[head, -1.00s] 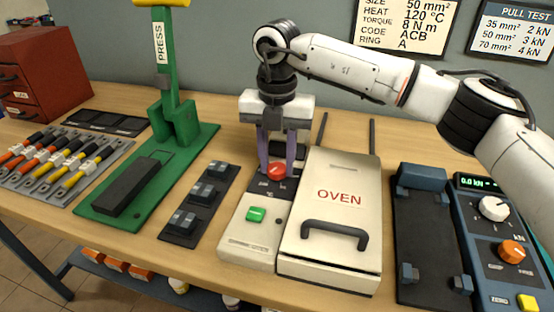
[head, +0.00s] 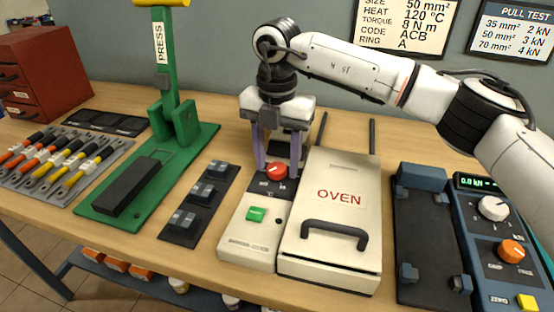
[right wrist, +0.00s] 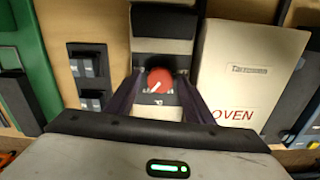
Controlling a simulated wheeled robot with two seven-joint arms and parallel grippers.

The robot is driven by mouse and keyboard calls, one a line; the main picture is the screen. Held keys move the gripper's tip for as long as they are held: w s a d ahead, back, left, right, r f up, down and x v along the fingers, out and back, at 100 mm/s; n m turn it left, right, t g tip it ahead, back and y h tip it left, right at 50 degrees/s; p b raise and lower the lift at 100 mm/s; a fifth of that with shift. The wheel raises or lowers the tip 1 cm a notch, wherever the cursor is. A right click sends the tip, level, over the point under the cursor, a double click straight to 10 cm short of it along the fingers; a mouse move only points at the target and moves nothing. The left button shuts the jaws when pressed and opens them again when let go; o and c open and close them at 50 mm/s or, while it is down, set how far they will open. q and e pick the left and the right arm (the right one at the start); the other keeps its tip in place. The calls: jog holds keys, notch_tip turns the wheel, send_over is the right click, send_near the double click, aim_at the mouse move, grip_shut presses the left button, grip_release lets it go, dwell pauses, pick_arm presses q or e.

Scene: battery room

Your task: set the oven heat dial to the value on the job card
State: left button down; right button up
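The red oven heat dial (head: 277,171) sits on the narrow control panel (head: 246,230) of the white oven (head: 335,255). In the right wrist view the dial (right wrist: 160,80) has a white pointer line slanting to the lower left; its scale is too small to read. My right gripper (head: 276,167) is above the panel, pointing down, with one finger on each side of the dial. It is open, with gaps between fingers and dial. The job card (head: 405,25) on the wall reads heat 120 °C. My left gripper is not in view.
A green button (head: 256,214) is in front of the dial. The oven lid has a dark handle (head: 335,233). A green press (head: 178,120) and a dark block holder (head: 200,203) stand left. A blue pull tester (head: 495,240) stands right.

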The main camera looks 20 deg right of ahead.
aim_at(277, 167)
jog(key=shift+r, duration=0.1)
notch_tip(277, 167, up, 10)
dwell(0.6)
dwell(0.4)
